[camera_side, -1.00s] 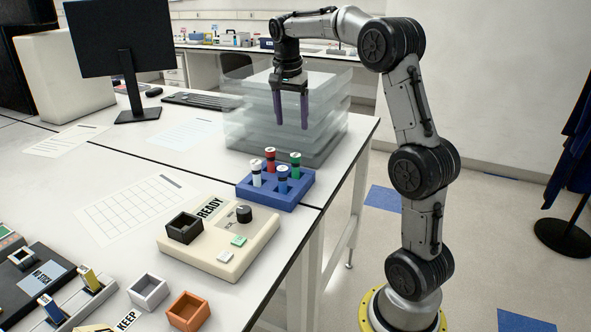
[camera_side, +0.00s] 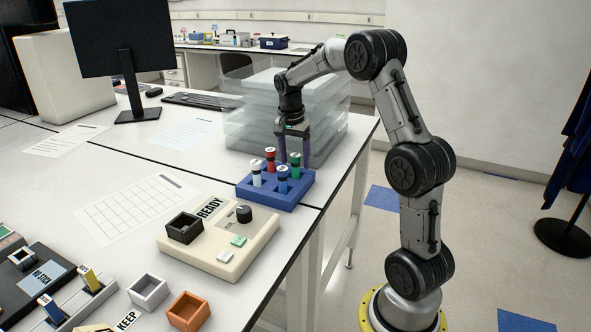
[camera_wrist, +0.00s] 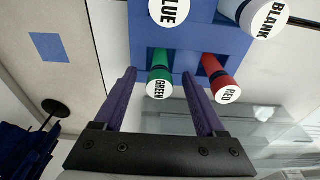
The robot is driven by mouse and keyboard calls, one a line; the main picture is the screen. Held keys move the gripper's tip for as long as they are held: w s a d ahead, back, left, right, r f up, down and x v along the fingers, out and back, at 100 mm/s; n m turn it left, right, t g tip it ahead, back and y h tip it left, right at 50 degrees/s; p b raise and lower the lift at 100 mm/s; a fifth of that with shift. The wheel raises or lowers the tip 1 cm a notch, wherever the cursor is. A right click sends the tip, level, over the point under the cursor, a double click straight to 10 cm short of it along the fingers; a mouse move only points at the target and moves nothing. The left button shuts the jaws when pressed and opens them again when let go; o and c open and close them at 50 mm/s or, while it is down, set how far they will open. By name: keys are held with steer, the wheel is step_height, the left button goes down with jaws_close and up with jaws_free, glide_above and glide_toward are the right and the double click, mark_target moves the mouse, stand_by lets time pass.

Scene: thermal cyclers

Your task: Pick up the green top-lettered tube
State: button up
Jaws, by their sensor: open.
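The green tube (camera_side: 295,161) stands upright in the back right slot of the blue rack (camera_side: 302,190). Its white top, lettered GREEN, faces the wrist camera (camera_wrist: 159,78). My gripper (camera_side: 294,164) is open and points down at the rack's back edge. In the wrist view, the tips of its purple fingers (camera_wrist: 159,74) lie on either side of the green tube with gaps at both sides. I cannot tell whether they touch it. The red tube (camera_wrist: 217,78) stands just outside the right finger. The blue tube (camera_side: 283,180) and the BLANK tube (camera_side: 256,173) stand in the other slots.
Clear stacked boxes (camera_side: 250,130) stand close behind the rack. A cream device marked READY (camera_side: 218,250) sits in front of it. The table's right edge runs near the rack. Paper sheets (camera_side: 125,208) lie flat to the left.

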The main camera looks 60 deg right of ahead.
step_height(320, 180, down, 2)
steer(key=shift+d, duration=0.15)
jaws_close()
stand_by(0.3)
